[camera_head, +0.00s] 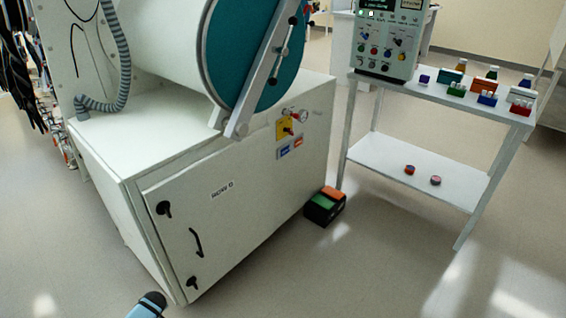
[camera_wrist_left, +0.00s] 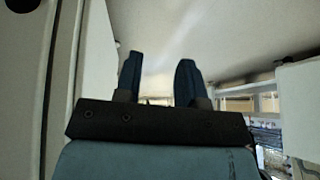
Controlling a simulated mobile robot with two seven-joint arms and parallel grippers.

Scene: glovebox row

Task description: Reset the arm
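My left gripper (camera_wrist_left: 159,68) shows in the left wrist view. Its two dark blue fingers stand apart with an empty gap between them, so it is open and holds nothing. A pale wall or panel stands close to the left of the fingers in that view. In the head view a blue and black piece of my own arm shows at the bottom edge, left of the middle; no fingertips can be made out there. My right gripper is in neither view.
A white glovebox cabinet (camera_head: 240,200) with a teal round door (camera_head: 255,50) fills the left. A black pedal box (camera_head: 324,206) with green and orange tops lies on the floor beside it. A white shelf cart (camera_head: 420,182) holds small bottles and boxes. Floor in front is clear.

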